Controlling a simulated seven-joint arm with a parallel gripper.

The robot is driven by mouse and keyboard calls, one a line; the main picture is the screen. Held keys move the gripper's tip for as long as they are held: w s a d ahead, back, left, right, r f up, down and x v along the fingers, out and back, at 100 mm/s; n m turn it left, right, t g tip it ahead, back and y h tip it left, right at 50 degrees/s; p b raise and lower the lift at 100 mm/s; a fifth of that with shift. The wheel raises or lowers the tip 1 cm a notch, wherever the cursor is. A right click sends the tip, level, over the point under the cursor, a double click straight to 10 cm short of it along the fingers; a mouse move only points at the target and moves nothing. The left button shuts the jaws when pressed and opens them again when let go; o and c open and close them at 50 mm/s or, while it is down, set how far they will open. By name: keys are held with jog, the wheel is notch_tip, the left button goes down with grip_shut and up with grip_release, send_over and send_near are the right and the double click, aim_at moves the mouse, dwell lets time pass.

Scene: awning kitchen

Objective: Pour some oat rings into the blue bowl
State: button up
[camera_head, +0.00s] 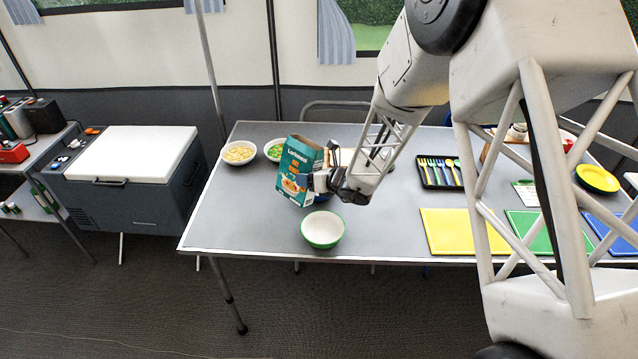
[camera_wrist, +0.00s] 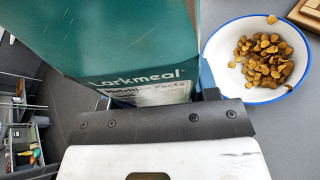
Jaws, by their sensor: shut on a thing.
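My gripper (camera_head: 334,183) is shut on a teal cereal carton (camera_head: 295,172) and holds it tilted above the table. The carton also fills the upper left of the wrist view (camera_wrist: 120,35), with its lettering partly readable. The blue-rimmed bowl (camera_wrist: 226,38), white inside, sits on the table at the right of the wrist view, beside the carton. It holds a heap of small golden-brown pieces (camera_wrist: 268,62). One piece (camera_wrist: 272,19) shows at its far rim; I cannot tell if it is falling or resting. In the head view the carton and gripper mostly hide this bowl.
A green bowl (camera_head: 323,229) stands empty near the front edge of the table (camera_head: 255,215). Two filled bowls stand at the back left, one with pale food (camera_head: 239,152), one green-rimmed (camera_head: 273,150). A cutlery tray (camera_head: 440,173) and yellow board (camera_head: 462,232) lie to the right.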

jog(key=shift+s+a+n+t+h, duration=0.2)
jog(key=shift+s+n+t+h, duration=0.15)
jog(key=shift+n, duration=0.25)
jog(key=shift+a+r+n+t+h, duration=0.1)
jog(key=shift+r+n+t+h, duration=0.25)
jog(key=shift+r+n, duration=0.2)
